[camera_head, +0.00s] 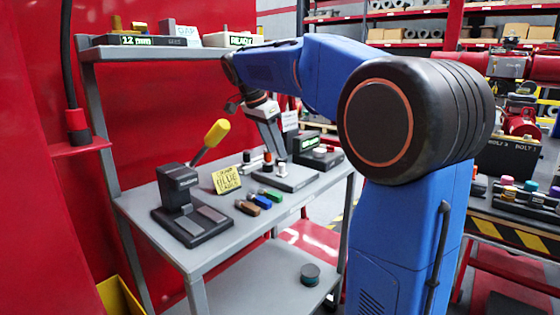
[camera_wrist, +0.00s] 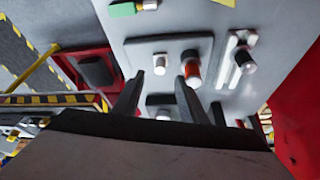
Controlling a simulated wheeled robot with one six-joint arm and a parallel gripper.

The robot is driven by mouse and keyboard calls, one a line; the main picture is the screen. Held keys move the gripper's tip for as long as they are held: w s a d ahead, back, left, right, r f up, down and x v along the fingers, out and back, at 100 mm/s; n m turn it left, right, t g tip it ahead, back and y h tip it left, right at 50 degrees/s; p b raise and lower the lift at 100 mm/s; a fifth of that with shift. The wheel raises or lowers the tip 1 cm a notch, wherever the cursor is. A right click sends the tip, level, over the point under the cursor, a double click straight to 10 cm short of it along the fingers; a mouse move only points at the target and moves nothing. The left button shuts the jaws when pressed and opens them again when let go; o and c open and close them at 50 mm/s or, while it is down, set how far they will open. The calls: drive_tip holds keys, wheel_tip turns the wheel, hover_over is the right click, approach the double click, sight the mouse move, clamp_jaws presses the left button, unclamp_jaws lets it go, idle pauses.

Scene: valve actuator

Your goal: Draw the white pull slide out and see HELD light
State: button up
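A dark base plate (camera_head: 292,180) on the grey bench carries several upright knobs. One knob is white (camera_head: 282,169); beside it stands a dark and orange one. My gripper (camera_head: 275,153) points down just above these knobs. In the wrist view my gripper (camera_wrist: 160,76) has its two fingers spread, with a white-tipped knob (camera_wrist: 160,63) showing between them and no clear contact. A red-orange knob (camera_wrist: 191,66) is close beside one fingertip. A dark box with a lit green display (camera_head: 309,144) stands behind the plate; its word is too small to read surely.
A dark device with a yellow-handled lever (camera_head: 211,138) stands at the bench's left. A shelf (camera_head: 150,52) hangs above. A dark round object (camera_head: 310,274) rests on the lower shelf.

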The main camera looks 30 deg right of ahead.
sight(282, 164)
drive_tip(key=shift+x, duration=2.7)
clamp_jaws()
